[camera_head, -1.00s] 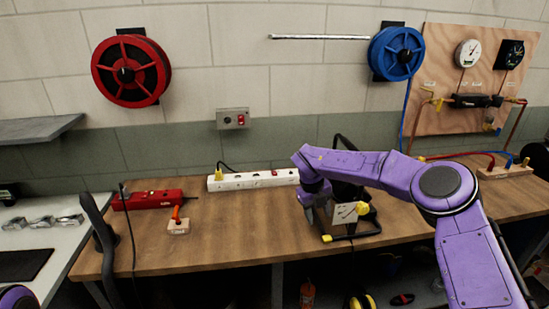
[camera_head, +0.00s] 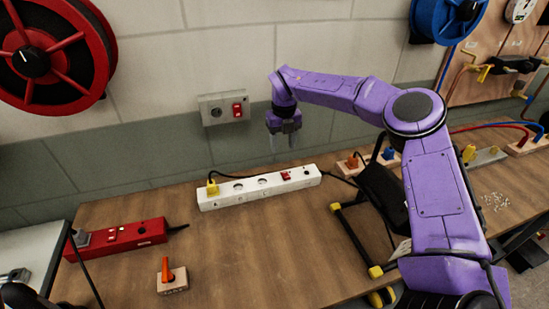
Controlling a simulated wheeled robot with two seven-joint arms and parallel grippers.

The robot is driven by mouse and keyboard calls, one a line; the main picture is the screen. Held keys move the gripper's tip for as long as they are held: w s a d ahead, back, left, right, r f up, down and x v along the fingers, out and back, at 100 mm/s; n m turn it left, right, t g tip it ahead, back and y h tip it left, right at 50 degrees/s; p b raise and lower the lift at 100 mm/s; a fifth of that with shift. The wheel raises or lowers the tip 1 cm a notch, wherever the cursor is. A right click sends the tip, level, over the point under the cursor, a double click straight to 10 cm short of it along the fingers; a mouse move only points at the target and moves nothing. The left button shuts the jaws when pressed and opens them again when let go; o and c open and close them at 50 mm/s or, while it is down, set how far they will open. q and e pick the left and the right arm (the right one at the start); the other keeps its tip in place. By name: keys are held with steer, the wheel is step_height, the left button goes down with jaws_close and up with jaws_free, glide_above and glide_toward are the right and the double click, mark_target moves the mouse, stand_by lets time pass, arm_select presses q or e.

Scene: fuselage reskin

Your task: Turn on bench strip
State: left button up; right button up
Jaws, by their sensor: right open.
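The white bench strip (camera_head: 245,192) lies on the wooden bench along the back, with a yellow plug (camera_head: 212,187) in its left end. A red switch (camera_head: 286,176) shows near its right end. A wall plate (camera_head: 223,108) with a socket and a red switch (camera_head: 238,110) is on the wall above. My right gripper (camera_head: 284,148) points down in front of the wall, above the right part of the white strip and apart from it. Its fingers are open and empty.
A red power strip (camera_head: 118,239) and a wooden block with an orange lever (camera_head: 172,277) are on the bench at left. A black frame with yellow ends (camera_head: 354,240) stands right of the strip. The bench middle is clear. Hose reels hang above.

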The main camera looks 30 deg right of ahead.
mark_target(285, 173)
steer(key=f, duration=0.1)
steer(key=s+f+p, duration=0.1)
steer(key=f, duration=0.1)
steer(key=shift+s+d+f+p, duration=0.15)
steer(key=shift+s+f+p, duration=0.1)
steer(key=shift+s+p, duration=0.15)
steer(key=f, duration=0.2)
steer(key=f+p, duration=0.1)
steer(key=f, duration=0.3)
steer(key=shift+w+f+p, duration=0.25)
steer(key=shift+w+p, duration=0.05)
steer(key=shift+w, duration=0.1)
arm_select(q)
steer(key=r, duration=0.3)
steer(key=shift+s+r, duration=0.35)
steer(key=shift+s, duration=0.05)
arm_select(e)
steer(key=shift+s+r, duration=0.1)
steer(key=shift+s, duration=0.1)
